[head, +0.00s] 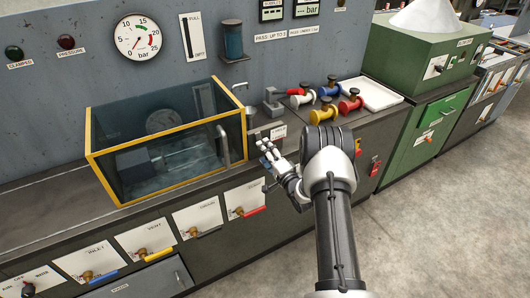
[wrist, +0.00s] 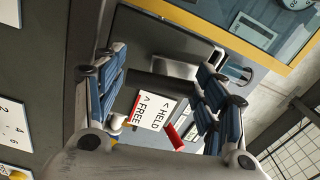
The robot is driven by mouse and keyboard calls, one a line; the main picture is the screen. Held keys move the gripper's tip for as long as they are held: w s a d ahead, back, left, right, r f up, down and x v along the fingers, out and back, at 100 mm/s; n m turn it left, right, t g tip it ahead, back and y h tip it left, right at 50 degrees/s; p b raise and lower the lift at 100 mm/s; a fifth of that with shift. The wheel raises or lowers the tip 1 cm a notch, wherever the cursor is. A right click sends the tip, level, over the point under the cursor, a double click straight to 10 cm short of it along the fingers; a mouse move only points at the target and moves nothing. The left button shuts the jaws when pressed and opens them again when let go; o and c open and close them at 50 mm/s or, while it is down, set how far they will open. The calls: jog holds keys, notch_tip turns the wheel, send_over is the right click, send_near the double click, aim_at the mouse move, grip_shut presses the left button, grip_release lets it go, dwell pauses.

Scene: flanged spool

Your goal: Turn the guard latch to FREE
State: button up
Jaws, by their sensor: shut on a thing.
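The label plate (wrist: 154,111) reads HELD and FREE, each with an arrow, and shows between my fingers in the wrist view. In the head view my gripper (head: 268,150) is at the bench front edge, right of the yellow-framed guard (head: 155,150).
The guard's upright handle (head: 223,145) stands close left of my gripper. Behind are several coloured flanged spools (head: 325,110), a white tray (head: 378,95) and a grey bracket (head: 273,102). Labelled valves (head: 240,200) line the bench front. The floor at right is clear.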

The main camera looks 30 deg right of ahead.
jog(key=shift+m, duration=0.8)
jog(key=o, duration=1.6)
jog(key=shift+c, duration=0.2)
jog(key=s, duration=1.2)
jog(key=shift+d, duration=0.2)
